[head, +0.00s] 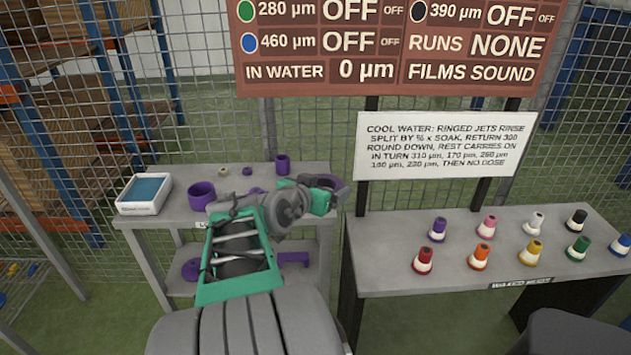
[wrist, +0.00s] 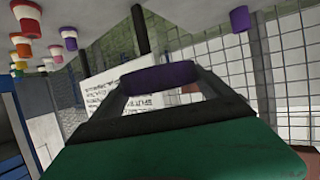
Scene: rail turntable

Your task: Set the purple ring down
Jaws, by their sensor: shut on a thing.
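The purple ring (wrist: 158,76) is between the two fingers of my gripper (wrist: 160,84) in the wrist view, seen nearly edge-on. My gripper is shut on it. In the head view my gripper (head: 334,190) is over the right end of the left table (head: 180,211), and a purple part of the ring (head: 327,181) shows behind it. I cannot tell its exact height above the table. Other purple pieces stand on this table: a wide cup (head: 201,195), a small cylinder (head: 282,164) and a piece partly hidden by my arm (head: 257,190).
A white tray with a blue inside (head: 145,192) stands at the left table's left end. Purple pieces lie on its lower shelf (head: 191,268). Several coloured cones stand on the right table (head: 380,252). A sign post (head: 366,160) and mesh fence rise behind.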

